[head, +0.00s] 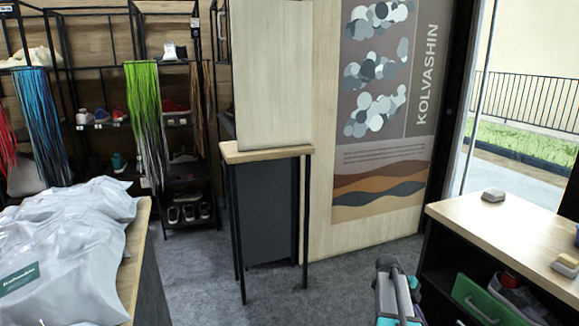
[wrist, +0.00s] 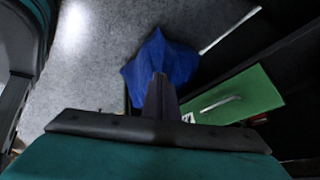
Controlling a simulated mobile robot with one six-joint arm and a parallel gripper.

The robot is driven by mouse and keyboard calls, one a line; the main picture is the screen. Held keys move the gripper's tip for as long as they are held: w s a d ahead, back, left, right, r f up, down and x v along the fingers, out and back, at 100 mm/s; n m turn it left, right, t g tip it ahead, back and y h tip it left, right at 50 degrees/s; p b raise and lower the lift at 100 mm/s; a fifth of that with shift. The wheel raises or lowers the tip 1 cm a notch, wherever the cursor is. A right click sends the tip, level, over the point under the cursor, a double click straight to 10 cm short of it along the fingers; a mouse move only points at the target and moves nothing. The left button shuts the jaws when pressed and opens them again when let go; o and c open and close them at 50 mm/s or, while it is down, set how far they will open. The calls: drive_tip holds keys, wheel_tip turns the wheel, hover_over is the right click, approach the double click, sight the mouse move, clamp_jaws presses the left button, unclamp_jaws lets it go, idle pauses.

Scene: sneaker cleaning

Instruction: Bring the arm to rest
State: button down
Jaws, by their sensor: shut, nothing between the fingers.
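My gripper (wrist: 158,80) shows in the wrist view with its dark fingers together and nothing between them. It points down toward the floor, beside a shelf unit. In the head view, part of my grey and teal arm stands at the bottom, right of centre; the fingertips cannot be made out there. A blue, cloth-like item (wrist: 160,58) lies beyond the fingertips in the wrist view, and the fingers overlap it in the picture. Whether they touch it cannot be told.
A wooden-topped counter (head: 520,235) stands at right, with a green box (head: 478,298) on its lower shelf; the box's handle shows in the wrist view (wrist: 235,98). Wrapped plastic bags (head: 70,250) cover the left table. A narrow stand (head: 268,153) is mid-room. Grey floor (head: 330,285) lies between.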

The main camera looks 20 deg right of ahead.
drive_tip(key=s+a+f+n+y+p, duration=0.1)
drive_tip(key=s+a+f+n, duration=0.15)
drive_tip(key=a+f, duration=0.5)
drive_tip(key=s+a+f+n+p, duration=0.1)
drive_tip(key=a+f+n, duration=0.25)
drive_tip(key=a, duration=0.65)
drive_tip(key=s+a+f+n+y+p, duration=0.1)
drive_tip(key=s+a+f+n, duration=0.15)
drive_tip(key=a+f, duration=0.5)
drive_tip(key=s+a+f+n+y+p, duration=0.1)
drive_tip(key=s+a+f+n, duration=0.1)
drive_tip(key=s+a+n, duration=0.7)
drive_tip(key=s+a+f+n+g+y, duration=0.1)
drive_tip(key=s+a+f+n+y, duration=0.1)
drive_tip(key=s+a+n, duration=0.7)
drive_tip(key=shift+a+f+n+p, duration=0.35)
drive_tip(key=shift+a+f+n, duration=0.35)
drive_tip(key=shift+a+n, duration=0.95)
